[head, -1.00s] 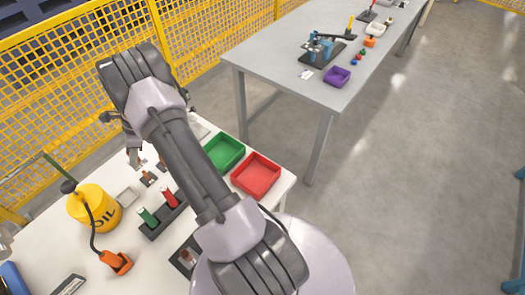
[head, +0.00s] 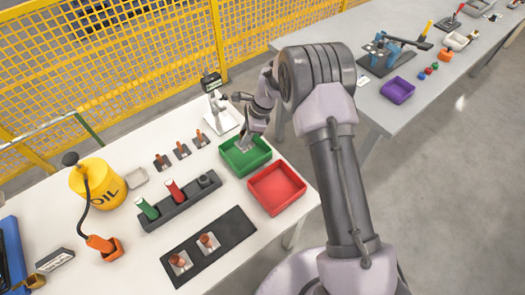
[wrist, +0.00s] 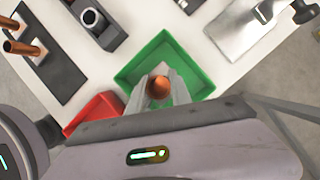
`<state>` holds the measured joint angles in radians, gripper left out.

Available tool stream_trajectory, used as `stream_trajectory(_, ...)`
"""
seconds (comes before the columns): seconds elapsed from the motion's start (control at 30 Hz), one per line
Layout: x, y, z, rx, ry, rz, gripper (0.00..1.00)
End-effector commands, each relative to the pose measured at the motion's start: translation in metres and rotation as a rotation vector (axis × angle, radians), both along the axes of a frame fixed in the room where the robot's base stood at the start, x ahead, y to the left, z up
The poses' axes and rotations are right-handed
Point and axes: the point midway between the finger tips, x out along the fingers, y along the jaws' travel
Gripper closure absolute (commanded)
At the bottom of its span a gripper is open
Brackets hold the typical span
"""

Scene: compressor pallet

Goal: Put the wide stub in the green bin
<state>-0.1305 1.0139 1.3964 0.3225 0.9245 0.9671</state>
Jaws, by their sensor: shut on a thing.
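The wide stub (wrist: 160,87) shows as a round copper end between my fingers in the wrist view. My gripper (wrist: 160,92) is shut on it, and the stub stands out over the inside of the green bin (wrist: 203,63). In the head view my gripper (head: 243,142) is over the green bin (head: 262,158), near its middle. I cannot make out the stub there, and its height above the bin floor is hard to tell.
The red bin (head: 277,190) stands beside the green bin. A scale-like device (head: 224,116) stands behind it. A dark rack (head: 182,204) holds a green and a red cylinder. A black mat (head: 232,228) carries two copper pieces. An oil can (head: 98,184) stands left.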

Motion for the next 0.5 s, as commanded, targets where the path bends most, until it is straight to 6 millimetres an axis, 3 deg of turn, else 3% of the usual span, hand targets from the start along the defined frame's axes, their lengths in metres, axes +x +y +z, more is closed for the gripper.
stream_trajectory(0.03, 0.000, 0.000, -0.018, 0.001, 0.002, -0.001, 1.00)
stream_trajectory(0.1, 0.000, -0.001, -0.035, 0.000, 0.001, -0.002, 1.00)
stream_trajectory(0.3, 0.000, -0.001, -0.072, 0.000, 0.001, -0.003, 1.00)
stream_trajectory(0.5, 0.001, -0.001, -0.071, 0.000, -0.001, -0.004, 1.00)
